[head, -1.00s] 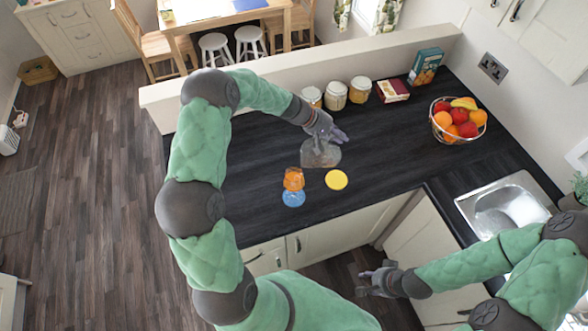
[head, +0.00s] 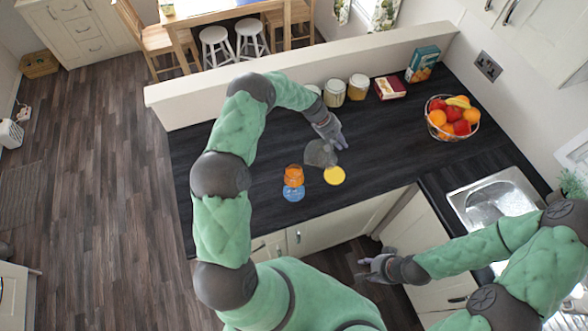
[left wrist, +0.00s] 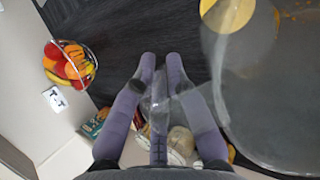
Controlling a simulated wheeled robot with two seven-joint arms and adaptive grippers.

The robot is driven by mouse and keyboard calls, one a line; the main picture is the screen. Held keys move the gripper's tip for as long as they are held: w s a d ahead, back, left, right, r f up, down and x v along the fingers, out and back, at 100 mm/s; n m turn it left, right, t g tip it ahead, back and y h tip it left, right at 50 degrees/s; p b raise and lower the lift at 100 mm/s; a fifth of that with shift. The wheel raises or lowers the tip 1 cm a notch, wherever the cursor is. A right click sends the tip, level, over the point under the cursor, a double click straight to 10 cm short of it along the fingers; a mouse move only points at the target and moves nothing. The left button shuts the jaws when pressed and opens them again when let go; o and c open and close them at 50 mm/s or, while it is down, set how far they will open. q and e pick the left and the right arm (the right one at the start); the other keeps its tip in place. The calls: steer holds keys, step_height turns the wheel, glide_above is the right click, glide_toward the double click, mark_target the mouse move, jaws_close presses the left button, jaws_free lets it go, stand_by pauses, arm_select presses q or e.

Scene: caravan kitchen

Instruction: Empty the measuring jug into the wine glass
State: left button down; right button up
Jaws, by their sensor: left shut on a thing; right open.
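The clear grey measuring jug (head: 319,154) is held above the dark worktop by my left gripper (head: 335,140), whose fingers are shut on its handle. In the left wrist view the jug's see-through body (left wrist: 265,100) fills the right side, with small orange specks near the top; no large amount of liquid shows in it. The wine glass (head: 293,175) shows orange contents and stands at a blue disc (head: 293,194), left of and nearer than the jug. Its clear parts are hard to make out. My right gripper (head: 372,268) is open and empty, off the worktop's front edge.
A yellow disc (head: 334,176) lies just right of the glass. Several jars (head: 334,93), a red box (head: 390,88) and a teal box (head: 422,64) line the back. A fruit bowl (head: 452,118) and sink (head: 495,202) are at right. The worktop's left part is clear.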

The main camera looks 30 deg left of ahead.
arm_select(q)
steer(key=shift+w+d+f+g, duration=0.15)
steer(key=shift+w+f+g, duration=0.25)
steer(key=shift+f, duration=0.2)
steer(key=shift+w+d+f+y+b, duration=0.1)
steer(key=shift+w+f+y+b, duration=0.05)
steer(key=shift+f+y+b, duration=0.2)
step_height(320, 180, down, 6)
steer(key=w+n+g+y+b, duration=0.1)
steer(key=g+b, duration=0.3)
steer(key=b, duration=0.6)
steer(key=shift+w+d+y, duration=0.4)
steer(key=shift+w+y, duration=0.05)
steer(key=shift+r, duration=0.15)
